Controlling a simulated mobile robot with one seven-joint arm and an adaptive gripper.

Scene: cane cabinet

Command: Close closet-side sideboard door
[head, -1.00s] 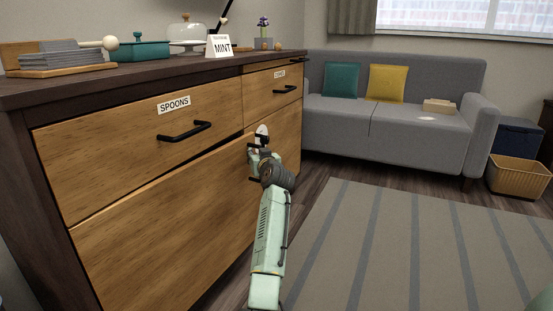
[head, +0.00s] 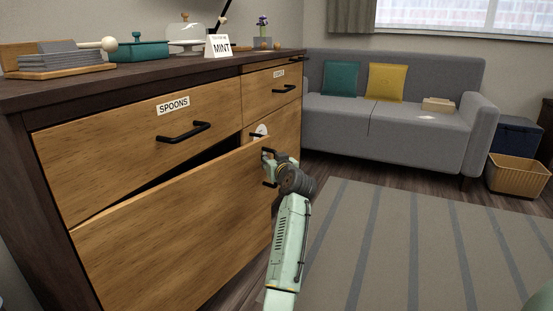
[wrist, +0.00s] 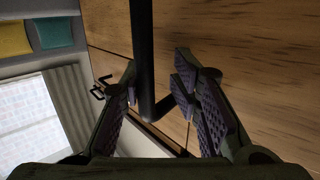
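The wooden sideboard (head: 70,85) stands at the left in the head view. Its lower left door (head: 175,235) stands partly open, with its right edge swung out and a dark gap above it. I cannot tell whether this is the closet-side door. My gripper (head: 268,165) is at the door's right edge. In the wrist view a black bar handle (wrist: 143,50) runs between the fingers of my gripper (wrist: 157,85). The fingers are apart, with gaps visible beside the bar. The lower right door (head: 286,128) is partly hidden behind the open door and my gripper.
A drawer labelled SPOONS (head: 110,140) is above the open door, with a smaller drawer (head: 262,90) to its right. A striped rug (head: 400,240) covers open floor at the right. A grey sofa (head: 400,125) stands behind.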

